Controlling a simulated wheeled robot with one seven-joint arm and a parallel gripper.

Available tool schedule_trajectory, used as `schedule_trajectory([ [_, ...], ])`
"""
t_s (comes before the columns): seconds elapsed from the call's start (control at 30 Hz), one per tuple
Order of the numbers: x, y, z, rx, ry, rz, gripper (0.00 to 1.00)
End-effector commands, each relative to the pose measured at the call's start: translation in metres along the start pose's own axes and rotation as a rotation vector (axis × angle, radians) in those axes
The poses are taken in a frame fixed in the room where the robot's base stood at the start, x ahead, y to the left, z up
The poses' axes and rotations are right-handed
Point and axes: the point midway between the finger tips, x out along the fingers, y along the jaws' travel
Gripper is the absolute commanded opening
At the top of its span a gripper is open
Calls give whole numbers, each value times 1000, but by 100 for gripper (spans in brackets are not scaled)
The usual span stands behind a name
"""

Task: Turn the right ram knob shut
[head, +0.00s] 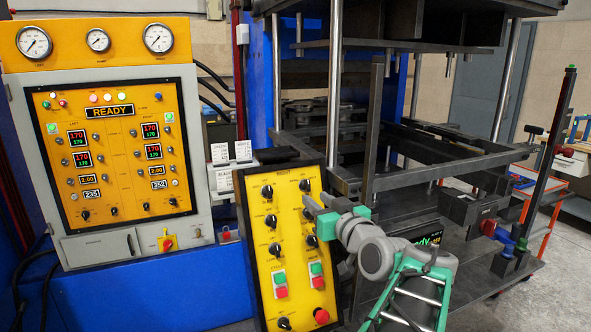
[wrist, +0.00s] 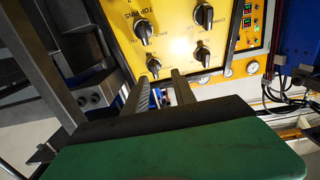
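The tilted yellow control panel (head: 290,225) carries two columns of black rotary knobs, including an upper right knob (head: 305,185). The small labels beside them are too small to read in the head view, so I cannot tell which is the right ram knob. My gripper (head: 316,203) is in front of the right column and partly covers it. In the wrist view my gripper (wrist: 161,77) is open, its two grey fingers apart with nothing held between them. One black knob (wrist: 153,65) shows just beyond the fingertips, and another knob (wrist: 143,32) sits past it. Contact is not visible.
Green and red push buttons (head: 280,285) and a red round button (head: 321,316) sit lower on the panel. A yellow gauge cabinet (head: 120,150) with a READY display stands at left. The steel press frame (head: 420,150) rises behind and right of my arm.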

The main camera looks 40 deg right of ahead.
Motion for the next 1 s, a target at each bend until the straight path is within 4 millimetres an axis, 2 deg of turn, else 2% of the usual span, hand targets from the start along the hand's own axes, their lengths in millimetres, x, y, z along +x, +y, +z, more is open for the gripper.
schedule_trajectory([
  [0.03,-4,10,-8,1,25,15,32],
  [0.13,2,12,-14,0,43,15,32],
  [0.4,54,6,-16,1,38,4,32],
  [0.5,67,8,-16,0,39,7,32],
  [0.6,73,9,-15,-1,38,10,32],
  [0.83,73,10,-14,-2,39,12,31],
  [1.0,73,10,-14,-1,38,13,17],
])
